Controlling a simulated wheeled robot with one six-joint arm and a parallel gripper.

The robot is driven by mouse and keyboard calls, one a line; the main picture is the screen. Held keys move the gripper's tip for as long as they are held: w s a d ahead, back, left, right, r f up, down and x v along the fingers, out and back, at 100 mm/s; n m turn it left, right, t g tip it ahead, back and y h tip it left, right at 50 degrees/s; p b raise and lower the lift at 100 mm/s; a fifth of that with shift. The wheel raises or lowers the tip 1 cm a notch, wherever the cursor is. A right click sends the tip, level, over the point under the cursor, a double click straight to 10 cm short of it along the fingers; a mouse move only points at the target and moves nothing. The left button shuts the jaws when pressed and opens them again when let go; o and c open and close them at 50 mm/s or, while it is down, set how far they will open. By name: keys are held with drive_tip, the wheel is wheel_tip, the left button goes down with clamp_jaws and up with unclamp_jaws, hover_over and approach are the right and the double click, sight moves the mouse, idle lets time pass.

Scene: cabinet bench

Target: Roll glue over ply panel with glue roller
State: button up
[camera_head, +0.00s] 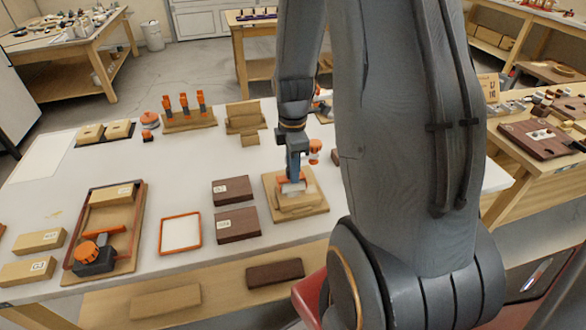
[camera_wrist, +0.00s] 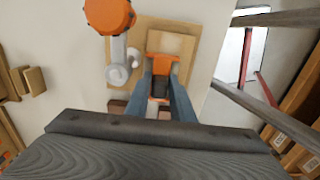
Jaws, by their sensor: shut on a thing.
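My gripper (camera_head: 293,172) points down over the ply panel (camera_head: 300,208) in the head view. It is shut on the glue roller (camera_head: 291,186), which has an orange frame and a pale roller. In the wrist view, the two blue fingers (camera_wrist: 166,92) close around the roller's dark handle (camera_wrist: 159,88), with its orange part (camera_wrist: 164,64) beyond. The panel (camera_wrist: 172,42) lies on a larger wooden board (camera_wrist: 143,30). The roller is at or just above the panel; I cannot tell whether it touches.
An orange-topped object (camera_head: 315,146) stands close beside my gripper. Two dark brown blocks (camera_head: 237,224) and an orange-rimmed white tray (camera_head: 181,234) lie left of the board. A wooden tray with an orange-and-black tool (camera_head: 95,254) is farther left. White tabletop between is clear.

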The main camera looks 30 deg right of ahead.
drive_tip(key=shift+f+b, duration=0.3)
drive_tip(key=shift+f, duration=0.35)
idle(0.5)
drive_tip(key=shift+s, duration=0.15)
drive_tip(key=shift+s+a+r+p, duration=0.1)
drive_tip(key=shift+s+a+p, duration=0.15)
drive_tip(key=shift+s, duration=0.25)
drive_tip(key=shift+s+a+p, duration=0.1)
drive_tip(key=shift+s+p, duration=0.2)
drive_tip(key=shift+s, duration=0.15)
drive_tip(key=shift+w+d, duration=0.2)
drive_tip(key=shift+w, duration=0.35)
drive_tip(key=shift+w+d, duration=0.15)
drive_tip(key=shift+w, duration=0.4)
